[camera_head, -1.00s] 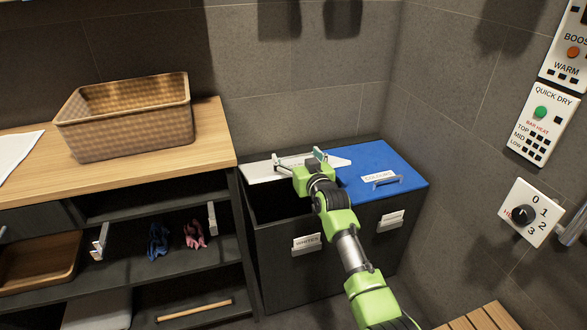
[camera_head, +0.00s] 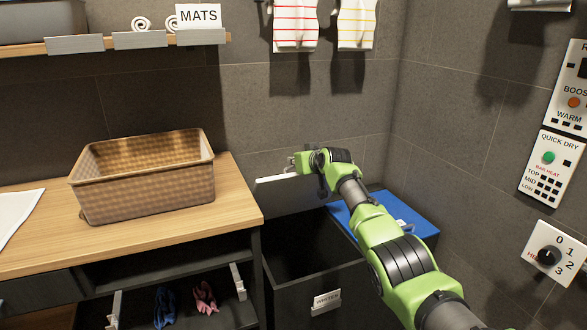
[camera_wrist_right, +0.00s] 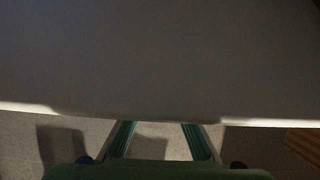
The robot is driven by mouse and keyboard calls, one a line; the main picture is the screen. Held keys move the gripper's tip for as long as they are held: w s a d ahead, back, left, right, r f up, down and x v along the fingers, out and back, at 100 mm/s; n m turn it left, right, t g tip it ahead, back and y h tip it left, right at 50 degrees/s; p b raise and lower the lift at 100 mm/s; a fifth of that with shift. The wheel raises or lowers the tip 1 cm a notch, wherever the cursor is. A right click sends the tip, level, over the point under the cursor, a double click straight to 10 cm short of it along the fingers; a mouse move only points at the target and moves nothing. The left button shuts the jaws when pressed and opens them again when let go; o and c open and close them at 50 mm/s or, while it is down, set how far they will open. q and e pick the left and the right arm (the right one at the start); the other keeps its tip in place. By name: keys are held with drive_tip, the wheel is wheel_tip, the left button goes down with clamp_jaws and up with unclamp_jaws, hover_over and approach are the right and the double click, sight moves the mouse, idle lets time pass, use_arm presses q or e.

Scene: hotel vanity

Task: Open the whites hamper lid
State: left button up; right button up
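The whites hamper (camera_head: 326,301) stands beside the wooden counter, its white label on the front and its dark inside showing. Its pale lid (camera_head: 275,180) is raised and tilted up at the back, its front edge above the opening. My right gripper (camera_head: 298,162) is at the lid, its arm reaching in from the lower right across the blue lid. In the right wrist view the pale lid (camera_wrist_right: 160,60) fills the upper part and hides the fingertips. The green fingers of my right gripper (camera_wrist_right: 160,135) are apart, with nothing visible between them. My left gripper is not in view.
The blue lid (camera_head: 420,215) beside the opening is closed, partly behind my arm. A woven basket (camera_head: 145,190) stands on the wooden counter (camera_head: 225,215) to the left. Striped towels (camera_head: 296,25) hang above. A control panel (camera_head: 550,165) and dial (camera_head: 546,256) are on the right wall.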

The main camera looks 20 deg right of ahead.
drive_tip(key=o, duration=0.6)
drive_tip(key=shift+s, duration=0.2)
drive_tip(key=o, duration=0.6)
drive_tip(key=shift+s+d+r, duration=0.1)
drive_tip(key=shift+s+r, duration=0.25)
drive_tip(key=shift+r, duration=0.05)
drive_tip(key=o, duration=0.6)
drive_tip(key=shift+s+r, duration=0.1)
drive_tip(key=shift+s, duration=0.1)
drive_tip(key=shift+w+f, duration=0.2)
drive_tip(key=shift+w, duration=0.05)
drive_tip(key=shift+s+r, duration=0.1)
drive_tip(key=shift+s, duration=0.1)
drive_tip(key=shift+v, duration=5.7)
